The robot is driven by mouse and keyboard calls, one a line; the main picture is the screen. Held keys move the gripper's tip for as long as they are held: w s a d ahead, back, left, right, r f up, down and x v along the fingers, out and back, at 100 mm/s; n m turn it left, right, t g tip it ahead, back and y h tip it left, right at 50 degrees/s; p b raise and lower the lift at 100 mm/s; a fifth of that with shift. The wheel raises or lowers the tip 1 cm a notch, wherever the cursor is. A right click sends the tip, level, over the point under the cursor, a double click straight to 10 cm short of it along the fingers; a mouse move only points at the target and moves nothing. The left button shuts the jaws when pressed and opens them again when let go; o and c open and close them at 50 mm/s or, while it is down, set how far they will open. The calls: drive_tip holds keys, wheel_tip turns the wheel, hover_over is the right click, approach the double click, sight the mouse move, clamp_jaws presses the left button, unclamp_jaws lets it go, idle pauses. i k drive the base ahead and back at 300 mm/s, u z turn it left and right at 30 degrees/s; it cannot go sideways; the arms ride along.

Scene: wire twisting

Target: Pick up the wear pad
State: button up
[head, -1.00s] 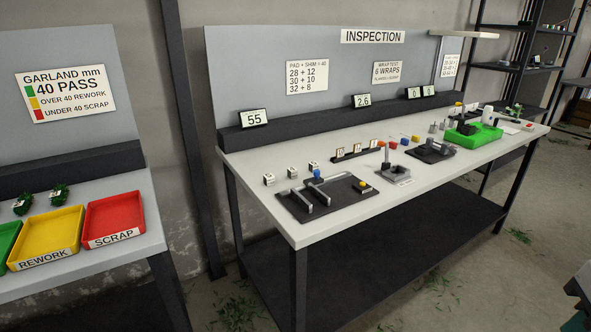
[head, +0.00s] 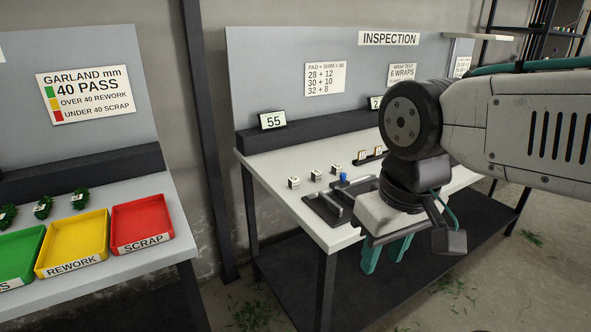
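My gripper (head: 386,253) has teal fingers and points down in front of the inspection bench (head: 285,185). A gap shows between the fingers, with nothing seen in it. My arm hides the plate's right part and most of the bench beyond. I cannot tell which item is the wear pad.
A display reading 55 (head: 272,120) stands on the bench's back ledge. On the left bench are a red SCRAP tray (head: 142,222), a yellow REWORK tray (head: 72,243) and a green tray (head: 18,255).

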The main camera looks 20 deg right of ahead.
sight(336, 169)
drive_tip(key=z, duration=0.1)
drive_tip(key=i, duration=1.2)
drive_tip(key=z, duration=0.8)
